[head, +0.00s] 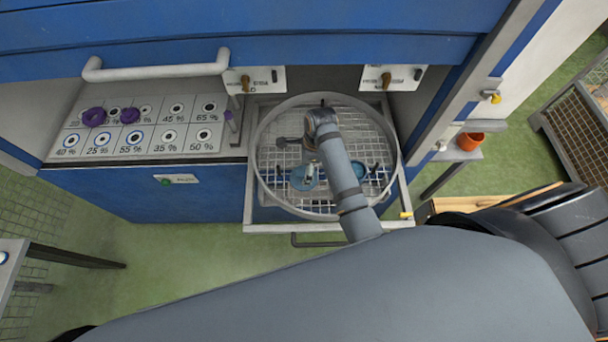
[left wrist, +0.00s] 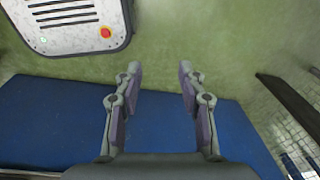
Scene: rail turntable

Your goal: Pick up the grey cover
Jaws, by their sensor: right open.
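I cannot pick out a grey cover with certainty. A round grey-rimmed turntable (head: 259,170) with a wire-mesh floor sits on the pulled-out drawer (head: 247,212). Two blue discs, one at the left (head: 300,184) and one at the right (head: 358,170), lie inside it, with small dark posts near them. My right arm reaches over the rim from below. My right gripper (head: 290,142) is over the mesh, open, partly hidden by my arm. My left gripper (left wrist: 158,82) shows in the left wrist view, open and empty, fingers wide apart over a blue surface and green floor.
A white panel (head: 75,140) with percent-marked holes and purple rings (head: 95,117) lies left of the turntable. The blue cabinet (head: 240,20) with a white handle overhangs it. An orange cup (head: 470,141) stands right. A panel with a red button (left wrist: 80,22) shows in the left wrist view.

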